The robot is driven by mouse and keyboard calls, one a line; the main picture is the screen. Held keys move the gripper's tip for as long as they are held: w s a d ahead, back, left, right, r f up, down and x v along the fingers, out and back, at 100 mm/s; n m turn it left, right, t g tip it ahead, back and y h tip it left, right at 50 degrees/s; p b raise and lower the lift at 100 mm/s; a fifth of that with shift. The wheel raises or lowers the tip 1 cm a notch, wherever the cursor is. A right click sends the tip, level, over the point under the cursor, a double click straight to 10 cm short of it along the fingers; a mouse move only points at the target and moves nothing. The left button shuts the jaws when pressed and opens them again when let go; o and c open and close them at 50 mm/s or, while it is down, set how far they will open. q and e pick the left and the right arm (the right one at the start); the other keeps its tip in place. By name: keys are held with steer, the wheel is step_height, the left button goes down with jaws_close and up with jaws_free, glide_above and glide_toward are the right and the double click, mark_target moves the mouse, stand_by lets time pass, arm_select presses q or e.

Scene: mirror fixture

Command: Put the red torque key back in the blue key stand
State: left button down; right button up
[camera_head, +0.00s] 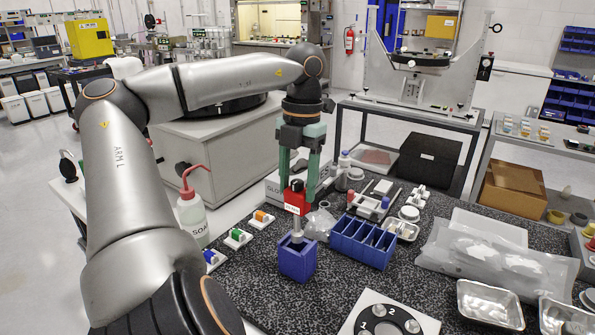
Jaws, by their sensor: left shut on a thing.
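My left gripper (299,188), with green fingers pointing down, is shut on the red torque key (297,205). The key is upright, with a black top, a red body and a grey shaft below. The blue key stand (298,262) is a square block on the dark speckled bench, directly below the gripper. The shaft's lower end overlaps the stand's top opening. I cannot tell how deep it goes, or whether it touches the stand. My right gripper is out of view.
A blue divided bin (363,246) stands close on the right of the stand. A wash bottle (192,213) and small holders with coloured parts (238,236) are on the left. Metal trays (490,303) and wrapped packs (500,258) lie right.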

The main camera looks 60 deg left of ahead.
arm_select(q)
steer(key=b, duration=0.4)
glide_above(297, 231)
steer(key=shift+w+a+f, duration=0.1)
steer(key=shift+a+f, duration=0.05)
steer(key=shift+f, duration=1.15)
steer(key=shift+w+a+f, duration=0.1)
steer(key=shift+a+f, duration=0.05)
steer(key=shift+f, duration=1.15)
steer(key=shift+f+b, duration=1.75)
steer(key=shift+f, duration=0.1)
steer(key=shift+c, duration=0.6)
jaws_free()
steer(key=r+p, duration=0.1)
steer(key=r, duration=0.6)
steer(key=w+r+p, duration=0.1)
steer(key=r, duration=0.3)
steer(key=shift+a+r+p, duration=0.25)
steer(key=shift+p, duration=0.1)
steer(key=shift+r, duration=0.5)
steer(key=shift+f, duration=0.1)
